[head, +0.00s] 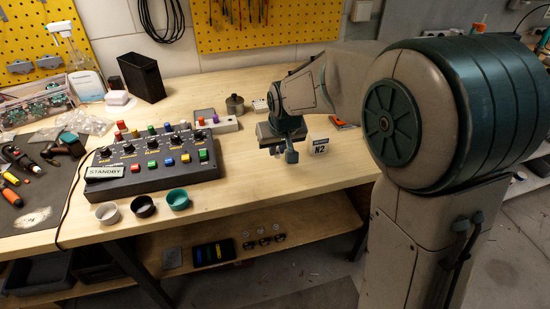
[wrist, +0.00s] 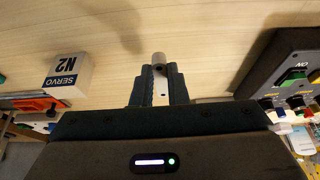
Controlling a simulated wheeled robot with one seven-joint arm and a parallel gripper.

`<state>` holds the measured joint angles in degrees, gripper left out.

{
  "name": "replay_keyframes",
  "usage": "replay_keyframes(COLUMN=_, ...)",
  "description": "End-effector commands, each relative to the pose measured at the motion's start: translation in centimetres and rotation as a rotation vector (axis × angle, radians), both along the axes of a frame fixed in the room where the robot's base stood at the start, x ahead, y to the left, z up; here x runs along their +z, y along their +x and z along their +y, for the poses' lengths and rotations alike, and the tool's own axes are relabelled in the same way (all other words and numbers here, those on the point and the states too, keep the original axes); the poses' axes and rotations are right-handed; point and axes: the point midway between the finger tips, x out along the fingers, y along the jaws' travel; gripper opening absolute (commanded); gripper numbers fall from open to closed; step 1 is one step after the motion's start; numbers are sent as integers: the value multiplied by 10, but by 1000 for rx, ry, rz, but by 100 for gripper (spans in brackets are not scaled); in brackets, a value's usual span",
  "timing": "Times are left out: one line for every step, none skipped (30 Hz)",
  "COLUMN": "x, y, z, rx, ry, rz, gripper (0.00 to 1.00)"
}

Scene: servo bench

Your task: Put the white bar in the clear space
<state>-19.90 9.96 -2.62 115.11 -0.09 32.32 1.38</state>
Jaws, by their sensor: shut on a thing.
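My gripper (wrist: 160,82) is shut on a pale bar (wrist: 159,58), seen nearly end-on in the wrist view. Its rounded grey-white end sticks out past the fingertips, and the fingers hide much of its length. In the head view my gripper (head: 290,154) hangs low over the bench, right of the control box. I cannot make out the bar there, nor tell whether it touches the wood. The clear space, a bare stretch of bench (head: 262,182), lies in front of my gripper.
A white SERVO N2 block (head: 320,146) stands close right of my gripper; it also shows in the wrist view (wrist: 68,75). The black control box (head: 150,183) with knobs and buttons is on the left. Three small cups (head: 144,207) stand before it. An orange-red item (head: 342,122) lies behind the block.

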Motion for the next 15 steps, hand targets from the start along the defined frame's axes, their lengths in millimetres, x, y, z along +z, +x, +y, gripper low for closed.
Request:
replay_keyframes(x=-2, y=-1, z=5, rx=1, ry=1, rz=0, gripper=0)
replay_keyframes(x=-3, y=-1, z=6, rx=0, ry=1, rz=0, gripper=0)
replay_keyframes(x=-5, y=-2, z=7, rx=0, ry=0, rz=1, gripper=0)
replay_keyframes(x=-8, y=-2, z=7, rx=-1, ry=0, rz=2, gripper=0)
replay_keyframes(x=-12, y=-2, z=8, rx=-1, ry=0, rz=3, gripper=0)
replay_keyframes(x=-18, y=-2, z=7, rx=-1, ry=-1, rz=4, gripper=0)
replay_keyframes(x=-22, y=-2, z=7, rx=-1, ry=-1, rz=5, gripper=0)
replay_keyframes(x=-27, y=-2, z=7, rx=-1, ry=-1, rz=4, gripper=0)
replay_keyframes(x=-33, y=-2, z=7, rx=-1, ry=-1, rz=5, gripper=0)
replay_keyframes(x=-37, y=-2, z=7, rx=-1, ry=0, rz=3, gripper=0)
replay_keyframes(x=-40, y=-2, z=7, rx=-1, ry=0, rz=3, gripper=0)
replay_keyframes(x=-43, y=-2, z=7, rx=-1, ry=0, rz=2, gripper=0)
replay_keyframes(x=-44, y=-2, z=7, rx=-1, ry=0, rz=1, gripper=0)
replay_keyframes(x=-45, y=-2, z=7, rx=-1, ry=0, rz=0, gripper=0)
replay_keyframes(x=-45, y=-2, z=7, rx=-1, ry=0, rz=0, gripper=0)
